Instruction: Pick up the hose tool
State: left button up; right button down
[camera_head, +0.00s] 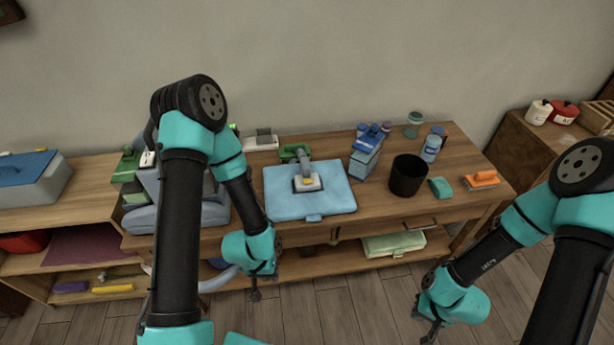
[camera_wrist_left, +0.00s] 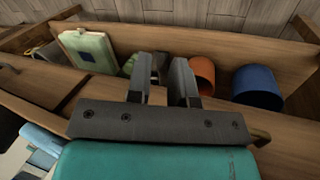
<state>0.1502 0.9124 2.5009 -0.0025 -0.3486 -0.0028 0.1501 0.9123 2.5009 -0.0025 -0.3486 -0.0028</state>
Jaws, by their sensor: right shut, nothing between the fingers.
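A grey tool with an upright handle and a yellow mark, which looks like the hose tool (camera_head: 308,183), rests on a light blue case (camera_head: 335,199) on the wooden workbench. My left gripper (camera_head: 262,290) hangs in front of the bench, below its top, to the lower left of the tool and apart from it. In the left wrist view its fingers (camera_wrist_left: 167,75) are apart with nothing held, facing the lower shelf. My right gripper (camera_head: 430,328) is shut and empty, low at the front right, far from the tool.
A grey-blue machine (camera_head: 150,218) stands left, partly hidden by my left arm, with a pale hose (camera_head: 219,281) below. A black bin (camera_head: 407,176), blue box (camera_head: 364,161) and orange brush (camera_head: 482,179) stand right. Orange (camera_wrist_left: 202,74) and blue (camera_wrist_left: 257,87) cups are on the lower shelf.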

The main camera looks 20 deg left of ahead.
pick_arm(q)
jog(key=o, duration=1.4)
jog(key=shift+o, duration=0.2)
